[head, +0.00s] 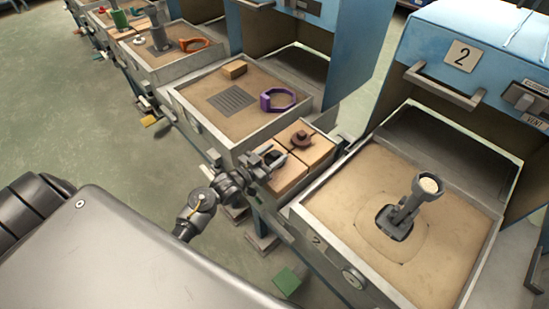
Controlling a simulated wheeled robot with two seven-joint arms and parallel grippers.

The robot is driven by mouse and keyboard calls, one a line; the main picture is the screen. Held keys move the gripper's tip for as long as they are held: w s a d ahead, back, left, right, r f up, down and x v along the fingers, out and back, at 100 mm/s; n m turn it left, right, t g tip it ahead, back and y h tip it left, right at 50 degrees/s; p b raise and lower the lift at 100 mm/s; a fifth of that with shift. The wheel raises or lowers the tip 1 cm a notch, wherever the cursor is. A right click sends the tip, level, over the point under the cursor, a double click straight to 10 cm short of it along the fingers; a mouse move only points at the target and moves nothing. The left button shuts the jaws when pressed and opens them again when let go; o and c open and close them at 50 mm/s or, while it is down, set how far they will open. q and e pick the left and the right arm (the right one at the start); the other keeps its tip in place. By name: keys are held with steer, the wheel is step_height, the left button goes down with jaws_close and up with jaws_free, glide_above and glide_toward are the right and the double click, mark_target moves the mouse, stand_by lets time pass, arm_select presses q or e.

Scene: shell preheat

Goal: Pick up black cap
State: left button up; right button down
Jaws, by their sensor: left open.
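A small dark round cap (302,137) with a raised knob sits on the wooden blocks (318,151) between the two sand-filled trays. It looks dark brown to black. My left gripper (277,158) is open, just left of and nearer than the cap, low over the blocks. I see a gap between the gripper and the cap, and nothing shows between its fingers. My right gripper is out of view.
A grey upright shell-like part (405,210) with a pale round top stands in the right tray (330,243). The left tray (240,147) holds a purple ring (265,103), a grate and a wooden block (234,70). Blue cabinets with handles (443,88) rise behind.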

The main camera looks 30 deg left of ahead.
arm_select(q)
steer(key=c, duration=1.1)
steer(key=shift+o, duration=0.2)
steer(key=shift+r, duration=0.6)
steer(key=s+a+r, duration=0.4)
steer(key=s+r, duration=0.8)
steer(key=s, duration=0.2)
steer(key=w+d+r+m+g+h, duration=0.1)
steer(key=w+d+r+h, duration=0.1)
steer(key=d, duration=0.6)
steer(key=shift+w+d+r+m+h, duration=0.3)
steer(key=shift+w+d+r+m, duration=0.1)
steer(key=shift+w+r, duration=0.4)
